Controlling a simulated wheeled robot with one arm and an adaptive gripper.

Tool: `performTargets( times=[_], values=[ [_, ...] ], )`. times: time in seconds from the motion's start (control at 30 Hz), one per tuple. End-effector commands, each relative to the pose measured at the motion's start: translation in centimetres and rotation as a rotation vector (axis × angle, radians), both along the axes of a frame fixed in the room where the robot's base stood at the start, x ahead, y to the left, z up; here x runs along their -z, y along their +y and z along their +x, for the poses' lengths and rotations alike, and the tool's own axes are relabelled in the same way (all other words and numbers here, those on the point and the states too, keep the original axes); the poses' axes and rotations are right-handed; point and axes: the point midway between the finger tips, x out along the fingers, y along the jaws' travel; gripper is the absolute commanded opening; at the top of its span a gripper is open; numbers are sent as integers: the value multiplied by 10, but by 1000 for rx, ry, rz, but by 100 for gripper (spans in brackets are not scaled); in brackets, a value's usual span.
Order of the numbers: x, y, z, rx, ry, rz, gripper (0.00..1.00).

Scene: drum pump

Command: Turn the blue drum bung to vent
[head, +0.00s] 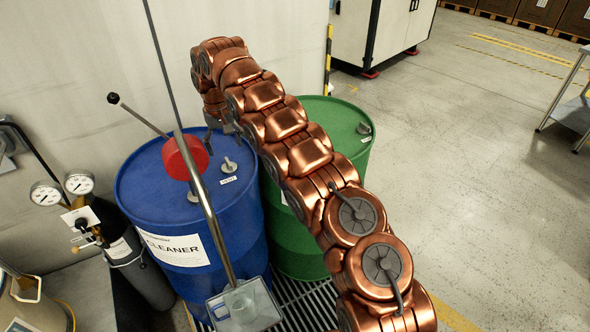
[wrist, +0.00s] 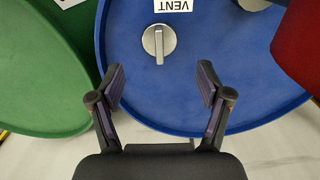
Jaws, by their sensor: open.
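The blue drum (head: 150,190) stands upright with a white CLEANER label. Its vent bung (head: 230,166) is a pale metal disc with a raised grip bar, beside a small white tag on the drum top. In the wrist view the bung (wrist: 159,43) lies ahead of the fingertips, roughly centred between them, its bar running up and down the picture. The VENT tag (wrist: 173,5) reads upside down there and is cut by the top edge. My gripper (wrist: 162,84) is open and empty, its fingers apart from the bung. In the head view my arm hides most of it.
A red pump head (head: 185,157) with a lever and long pipe rises from the blue drum, close to the bung. A green drum (head: 345,125) stands at the right, touching or nearly so. A gas cylinder (head: 145,270) with gauges is at left.

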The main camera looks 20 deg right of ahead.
Motion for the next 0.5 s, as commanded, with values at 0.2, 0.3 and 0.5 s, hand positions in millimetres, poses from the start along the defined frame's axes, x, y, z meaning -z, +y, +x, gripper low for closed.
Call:
performTargets(
  times=[0.2,0.3,0.5],
  values=[
    [-10,0,0,0,-2,0,77],
    [-14,0,0,1,-1,-1,77],
    [-20,-5,-3,8,-1,-8,77]
  ],
)
